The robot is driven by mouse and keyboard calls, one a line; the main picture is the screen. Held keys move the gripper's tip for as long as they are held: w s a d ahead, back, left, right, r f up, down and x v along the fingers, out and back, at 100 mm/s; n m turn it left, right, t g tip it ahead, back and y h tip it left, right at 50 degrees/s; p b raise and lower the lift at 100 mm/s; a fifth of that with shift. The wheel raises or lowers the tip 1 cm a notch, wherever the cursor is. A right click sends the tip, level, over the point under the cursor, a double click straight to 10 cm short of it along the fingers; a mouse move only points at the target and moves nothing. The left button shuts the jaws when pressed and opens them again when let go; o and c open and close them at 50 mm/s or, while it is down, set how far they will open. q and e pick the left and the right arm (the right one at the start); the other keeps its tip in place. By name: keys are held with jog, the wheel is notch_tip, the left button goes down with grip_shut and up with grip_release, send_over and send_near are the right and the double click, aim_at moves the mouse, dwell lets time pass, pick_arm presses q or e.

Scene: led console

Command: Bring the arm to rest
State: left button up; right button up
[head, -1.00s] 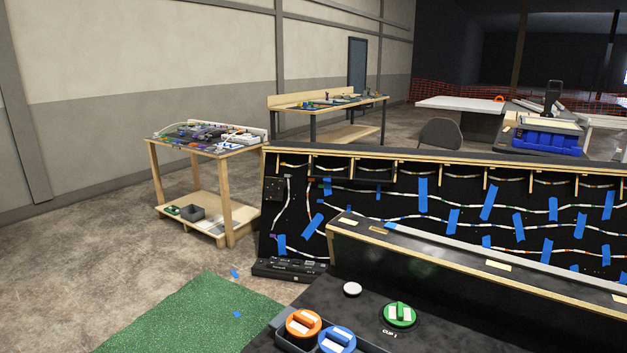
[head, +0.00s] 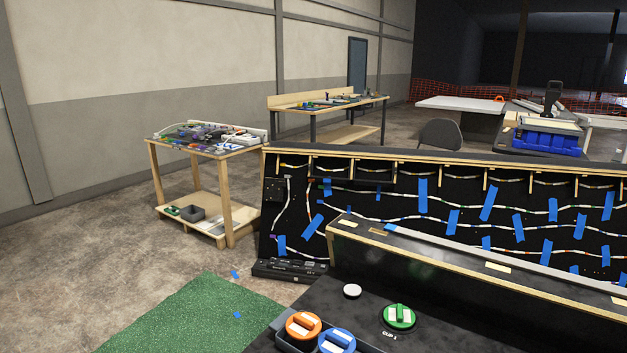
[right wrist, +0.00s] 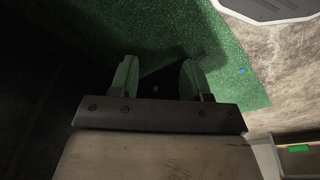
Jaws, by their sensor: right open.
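My right gripper (right wrist: 157,80) shows in the right wrist view. Its two fingers stand apart with nothing between them, over the green mat (right wrist: 250,85). It touches no object that I can see. Neither of my arms shows in the head view, and my left gripper is in no view. In the head view the console (head: 450,325) has a green round knob (head: 399,316) above a "CLIP 1" label. An orange round knob (head: 303,325) and a blue round knob (head: 337,341) sit in a grey tray (head: 284,341) at the console's front left.
A black panel (head: 390,220) with LED strips and blue tape stands behind the console. The green mat (head: 190,315) lies on the floor at the left. A wooden cart (head: 228,200) and a workbench (head: 365,103) stand further back.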

jog(key=s+d+f+g, duration=0.1)
jog(key=s+d+f, duration=0.1)
jog(key=s+f, duration=1)
jog(key=shift+s+d, duration=0.25)
jog(key=shift+s, duration=0.7)
